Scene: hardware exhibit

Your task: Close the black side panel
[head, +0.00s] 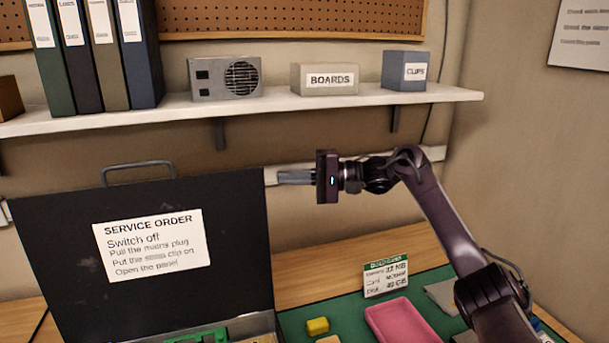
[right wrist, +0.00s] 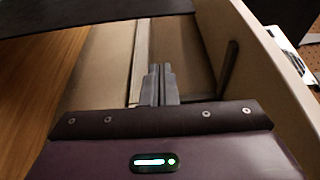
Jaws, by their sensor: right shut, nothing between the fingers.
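The black side panel (head: 60,245) stands upright, swung open, at the left of the head view. It has a grey handle (head: 138,166) on its top edge and a white service order sheet (head: 152,245) on its face. My right gripper (head: 281,177) is just right of the panel's upper right corner, fingers pointing left. The fingers are shut and empty; in the right wrist view they (right wrist: 158,84) are together. A dark surface across the top of that view looks like the panel (right wrist: 100,14). My left gripper is out of view.
A wall shelf (head: 450,96) behind carries binders, a grey power unit (head: 225,78), a boards box (head: 324,79) and a clips box (head: 404,71).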

